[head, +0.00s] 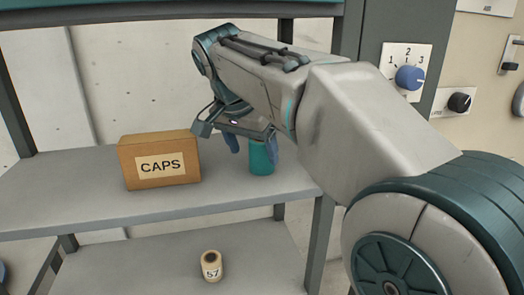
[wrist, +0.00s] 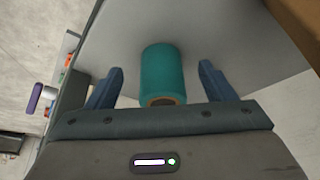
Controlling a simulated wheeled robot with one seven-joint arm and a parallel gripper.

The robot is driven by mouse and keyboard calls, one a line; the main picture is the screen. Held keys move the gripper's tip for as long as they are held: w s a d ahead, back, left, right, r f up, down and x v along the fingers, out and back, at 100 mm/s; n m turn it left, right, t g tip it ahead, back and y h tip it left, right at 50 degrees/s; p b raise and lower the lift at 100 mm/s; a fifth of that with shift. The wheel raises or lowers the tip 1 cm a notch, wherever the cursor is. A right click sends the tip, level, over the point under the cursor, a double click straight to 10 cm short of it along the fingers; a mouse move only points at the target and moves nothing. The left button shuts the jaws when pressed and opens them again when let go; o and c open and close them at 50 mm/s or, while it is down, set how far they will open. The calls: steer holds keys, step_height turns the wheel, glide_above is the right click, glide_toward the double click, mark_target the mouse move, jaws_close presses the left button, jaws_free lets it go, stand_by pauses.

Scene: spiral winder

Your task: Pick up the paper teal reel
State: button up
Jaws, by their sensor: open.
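The teal reel (head: 262,160) stands on the upper grey shelf, to the right of the CAPS box, partly hidden by my gripper. In the wrist view the teal reel (wrist: 163,72) lies between the two blue fingers, with its brown core end facing the palm. My gripper (head: 252,147) is open, and its fingers point down at the reel. In the wrist view my gripper (wrist: 160,78) shows a gap between each finger and the reel, so neither finger appears to touch it.
A brown CAPS box (head: 160,160) stands on the upper shelf (head: 60,200), left of the reel. A cream reel marked 57 (head: 211,265) stands on the lower shelf (head: 150,268). A panel with a blue knob (head: 410,77) is at the right. The shelf's left part is clear.

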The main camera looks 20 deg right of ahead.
mark_target(262, 151)
steer(key=shift+w+d+r+p, duration=0.15)
steer(key=shift+w+d+p, duration=0.45)
steer(key=shift+w+d, duration=0.55)
steer(key=shift+x, duration=1.65)
steer(key=shift+s+a, duration=0.15)
steer(key=shift+c, duration=0.3)
steer(key=c, duration=1)
steer(key=shift+c, duration=0.2)
